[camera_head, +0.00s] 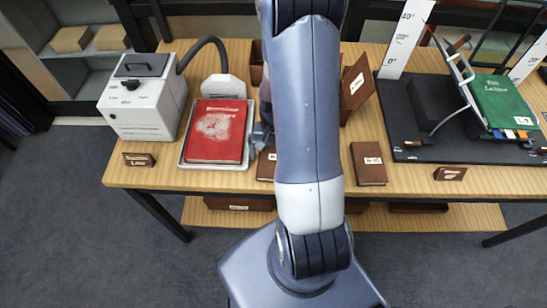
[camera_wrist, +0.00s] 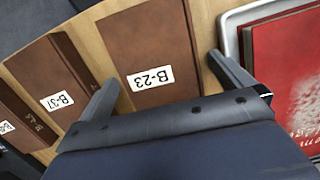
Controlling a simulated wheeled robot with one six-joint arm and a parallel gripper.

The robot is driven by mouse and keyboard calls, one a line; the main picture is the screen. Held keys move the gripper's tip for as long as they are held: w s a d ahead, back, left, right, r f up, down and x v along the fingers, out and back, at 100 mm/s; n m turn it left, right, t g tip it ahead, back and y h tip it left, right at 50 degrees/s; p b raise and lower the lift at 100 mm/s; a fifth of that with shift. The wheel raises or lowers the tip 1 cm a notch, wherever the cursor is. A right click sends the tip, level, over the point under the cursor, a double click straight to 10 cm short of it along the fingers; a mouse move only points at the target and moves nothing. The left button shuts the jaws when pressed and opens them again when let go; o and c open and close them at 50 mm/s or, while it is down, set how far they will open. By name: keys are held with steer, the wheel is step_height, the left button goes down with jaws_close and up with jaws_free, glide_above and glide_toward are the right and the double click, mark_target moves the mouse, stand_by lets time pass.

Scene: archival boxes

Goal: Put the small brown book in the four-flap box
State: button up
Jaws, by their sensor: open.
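My gripper (camera_wrist: 163,72) is open, with a brown book labelled B-23 (camera_wrist: 150,40) between and beyond its two fingers in the wrist view. I see no contact. In the head view this book (camera_head: 266,164) shows only partly beside my arm. A second brown book labelled B-37 (camera_wrist: 52,85) and the edge of a third (camera_wrist: 18,120) lie to its left in the wrist view. A brown book (camera_head: 369,163) lies right of my arm in the head view. Behind my arm stands a brown box with raised flaps (camera_head: 357,84); its inside is mostly hidden.
A red book (camera_head: 214,131) lies in a pale tray (camera_head: 185,160), close to the right finger in the wrist view. A white machine (camera_head: 143,98) with a hose stands at left. A dark board (camera_head: 470,150) with a green book (camera_head: 505,101) on a stand fills the right side.

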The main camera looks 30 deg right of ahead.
steer(key=shift+f, duration=0.25)
steer(key=shift+c, duration=0.2)
steer(key=c, duration=1.1)
steer(key=shift+r, duration=0.1)
